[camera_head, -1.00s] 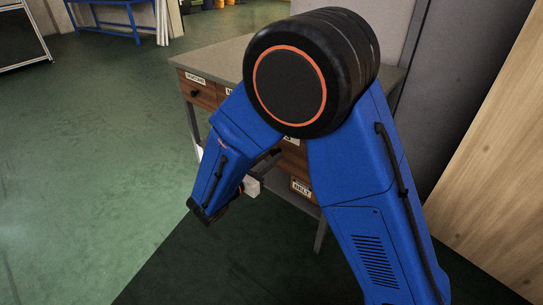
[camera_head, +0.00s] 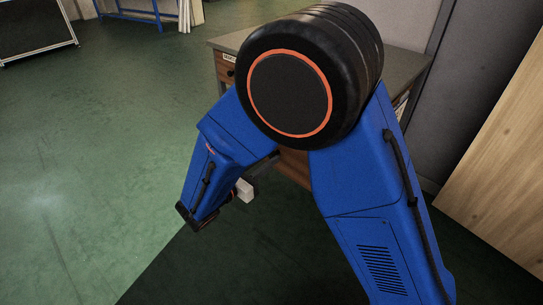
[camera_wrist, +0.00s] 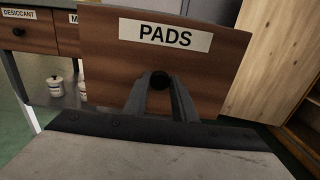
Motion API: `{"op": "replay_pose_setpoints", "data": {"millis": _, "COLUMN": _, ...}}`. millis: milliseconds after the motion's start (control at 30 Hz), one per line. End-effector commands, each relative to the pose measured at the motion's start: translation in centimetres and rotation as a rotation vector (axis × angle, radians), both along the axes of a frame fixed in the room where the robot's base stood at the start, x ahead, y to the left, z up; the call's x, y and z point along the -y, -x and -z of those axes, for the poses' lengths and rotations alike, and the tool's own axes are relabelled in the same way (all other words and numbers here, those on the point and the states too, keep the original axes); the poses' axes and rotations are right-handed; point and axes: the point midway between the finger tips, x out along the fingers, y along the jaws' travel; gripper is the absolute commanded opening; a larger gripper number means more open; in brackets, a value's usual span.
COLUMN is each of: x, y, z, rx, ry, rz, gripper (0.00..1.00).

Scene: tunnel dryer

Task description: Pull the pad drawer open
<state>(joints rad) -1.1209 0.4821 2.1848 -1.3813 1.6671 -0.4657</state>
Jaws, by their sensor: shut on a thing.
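The pad drawer's brown wooden front (camera_wrist: 115,60), labelled "PADS", fills the middle of the wrist view. It stands out nearer than the neighbouring drawer fronts, so the drawer is pulled out some way; its inside is hidden. My gripper (camera_wrist: 158,80) is shut on its round black knob (camera_wrist: 160,83), with a finger on each side. In the head view, part of the brown drawer front (camera_head: 295,167) shows below the black joint of my arm. My arm hides the knob and fingers there.
The desiccant drawer (camera_wrist: 22,32) and another drawer (camera_wrist: 68,38) sit shut at the left. White jars (camera_wrist: 57,88) stand below them. The grey bench top (camera_head: 405,68) is behind my arm. A wooden panel (camera_head: 500,170) stands at right. Green floor at left is clear.

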Motion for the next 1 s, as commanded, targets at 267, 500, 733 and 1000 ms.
{"op": "replay_pose_setpoints", "data": {"millis": 267, "x": -0.27, "y": 0.33, "z": -0.04, "rx": 0.001, "ry": 0.0, "rz": 0.001, "gripper": 0.0}}
{"op": "replay_pose_setpoints", "data": {"millis": 500, "x": -0.28, "y": 0.33, "z": -0.04, "rx": 0.001, "ry": 0.0, "rz": 0.0, "gripper": 0.32}}
{"op": "replay_pose_setpoints", "data": {"millis": 733, "x": -0.27, "y": 0.32, "z": -0.02, "rx": 0.0, "ry": 0.0, "rz": 0.0, "gripper": 0.43}}
{"op": "replay_pose_setpoints", "data": {"millis": 1000, "x": -0.92, "y": 1.07, "z": -0.01, "rx": 0.001, "ry": -0.001, "rz": -0.002, "gripper": 0.43}}
